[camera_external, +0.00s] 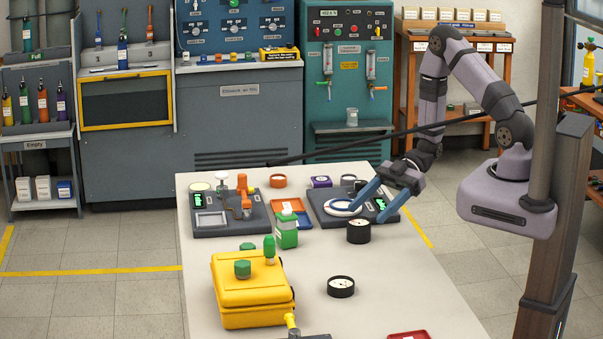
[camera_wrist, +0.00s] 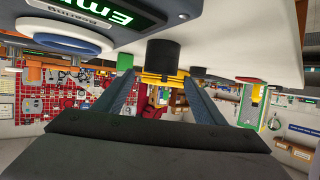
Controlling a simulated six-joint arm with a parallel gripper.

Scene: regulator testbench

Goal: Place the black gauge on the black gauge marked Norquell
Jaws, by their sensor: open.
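One black gauge (camera_external: 358,230) stands on the table just in front of my gripper. A second black gauge (camera_external: 341,287) with a white dial lies nearer the camera, face up. A smaller dark round thing with a pale top (camera_external: 348,180) stands at the back. No Norquell marking is readable on any of them. My gripper (camera_external: 367,213) is open, with blue fingers spread over the front part of the right bench unit. In the wrist view, which is upside down, a black cylinder (camera_wrist: 162,60) shows beyond and between the open fingertips (camera_wrist: 165,89). Nothing is held.
The right bench unit (camera_external: 317,203) has a white and blue round plate (camera_external: 341,208) and a green display. A yellow case (camera_external: 228,285) stands front left, a green bottle (camera_external: 286,232) behind it. The left unit (camera_external: 240,226) carries an orange fixture (camera_external: 245,200). The table's right front is mostly clear.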

